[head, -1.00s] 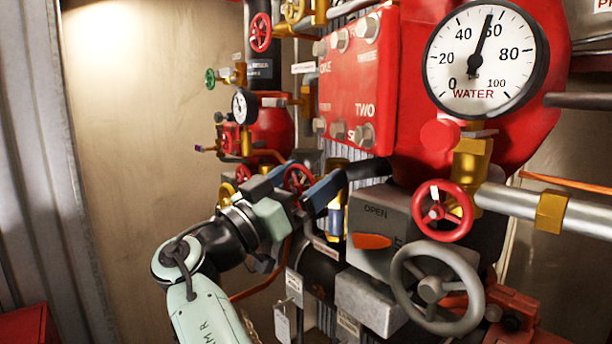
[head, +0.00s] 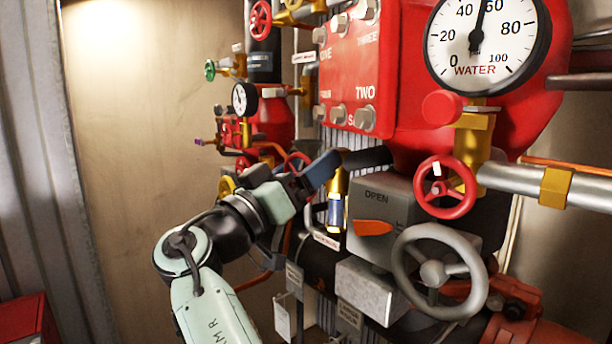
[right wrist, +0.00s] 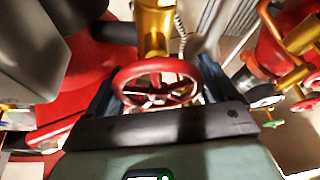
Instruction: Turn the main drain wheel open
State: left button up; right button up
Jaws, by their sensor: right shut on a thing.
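A small red handwheel (head: 298,156) on a brass valve sits low among the pipes, partly hidden behind my right gripper (head: 304,170). The right gripper is shut on this wheel, with blue-grey fingers. In the right wrist view the wheel (right wrist: 158,98) lies between the two fingers (right wrist: 157,88), its spokes showing, with a brass valve body (right wrist: 155,28) behind it. No label naming the wheel as the main drain can be read. My left gripper is not in view.
A grey spoked handwheel (head: 440,272) and another red handwheel (head: 445,187) stand to the right, near a grey box marked OPEN (head: 378,212). A large water gauge (head: 482,42) is above. Tags (head: 283,315) hang below. Bare wall lies left.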

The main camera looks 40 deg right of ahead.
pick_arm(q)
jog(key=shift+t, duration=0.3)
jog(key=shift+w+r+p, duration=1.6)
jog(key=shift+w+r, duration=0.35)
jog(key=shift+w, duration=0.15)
pick_arm(e)
jog(key=shift+w+f+n+t+y, duration=0.2)
jog(key=shift+n+y, duration=1.15)
jog(key=shift+n, duration=2.85)
jog(key=shift+f+n+t+y, duration=0.2)
jog(key=shift+f+n+y, duration=0.8)
jog(key=shift+n, duration=3.2)
jog(key=shift+w+r+n+t+y, duration=0.15)
jog(key=shift+n+y, duration=1.6)
jog(key=shift+n, duration=2.45)
jog(key=shift+f+n, duration=0.25)
jog(key=shift+n, duration=0.05)
jog(key=o, duration=0.8)
jog(key=shift+o, duration=0.2)
